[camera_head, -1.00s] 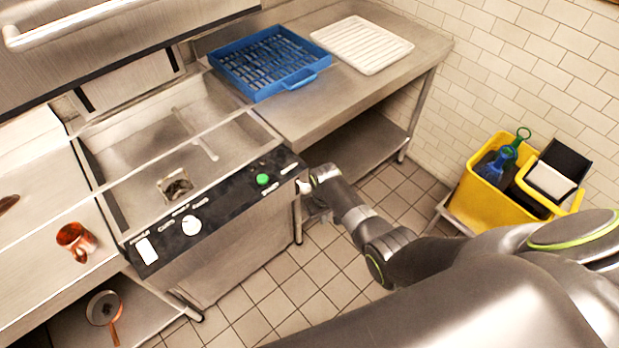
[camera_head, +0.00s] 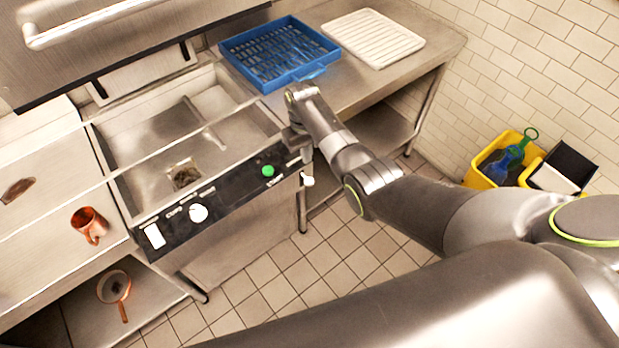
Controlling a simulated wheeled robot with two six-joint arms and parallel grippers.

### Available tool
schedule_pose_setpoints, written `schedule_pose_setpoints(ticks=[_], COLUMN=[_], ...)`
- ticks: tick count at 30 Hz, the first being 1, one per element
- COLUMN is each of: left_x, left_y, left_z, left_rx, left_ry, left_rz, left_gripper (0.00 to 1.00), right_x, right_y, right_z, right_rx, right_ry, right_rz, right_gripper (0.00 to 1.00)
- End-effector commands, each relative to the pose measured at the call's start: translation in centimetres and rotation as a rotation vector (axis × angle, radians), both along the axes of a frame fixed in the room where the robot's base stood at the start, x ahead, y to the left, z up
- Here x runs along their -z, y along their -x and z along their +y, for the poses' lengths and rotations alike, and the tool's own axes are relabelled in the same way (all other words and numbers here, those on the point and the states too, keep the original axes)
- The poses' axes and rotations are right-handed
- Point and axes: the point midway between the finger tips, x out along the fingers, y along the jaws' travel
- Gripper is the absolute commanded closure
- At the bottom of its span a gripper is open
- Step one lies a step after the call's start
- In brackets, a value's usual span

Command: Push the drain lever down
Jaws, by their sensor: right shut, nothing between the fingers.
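The drain lever (camera_head: 307,180) shows as a small white tip at the right end of the dishwasher's front, below the black control panel (camera_head: 226,199). How far down it stands is hard to tell. My right gripper (camera_head: 296,137) is shut and empty. It points down near the right end of the panel, above the lever tip in the picture and apart from it. The dark fingers are small and partly merge with the panel edge. My left gripper is not in view.
The panel carries a green button (camera_head: 268,171), a white knob (camera_head: 198,213) and a white switch (camera_head: 154,236). A blue rack (camera_head: 279,53) stands on the right counter (camera_head: 350,82). A copper mug (camera_head: 89,225) stands at left. A yellow bucket (camera_head: 480,181) is at right.

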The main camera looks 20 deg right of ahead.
Motion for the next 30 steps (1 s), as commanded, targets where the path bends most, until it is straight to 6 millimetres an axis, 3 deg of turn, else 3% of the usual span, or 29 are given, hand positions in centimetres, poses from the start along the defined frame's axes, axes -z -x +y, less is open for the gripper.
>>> schedule_pose_setpoints(ticks=[8,21,30], left_x=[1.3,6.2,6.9], left_y=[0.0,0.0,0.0], left_z=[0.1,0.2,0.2], left_rx=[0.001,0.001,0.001], left_ry=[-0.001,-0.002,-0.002], left_rz=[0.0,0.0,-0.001], left_gripper=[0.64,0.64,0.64], right_x=[1.4,6.3,7.0], right_y=[0.1,0.6,0.7], right_z=[-0.1,-0.1,-0.2], right_rx=[0.0,0.0,0.0], right_ry=[0.0,0.001,0.001], right_rz=[-0.001,-0.001,0.0], right_gripper=[1.0,1.0,1.0])
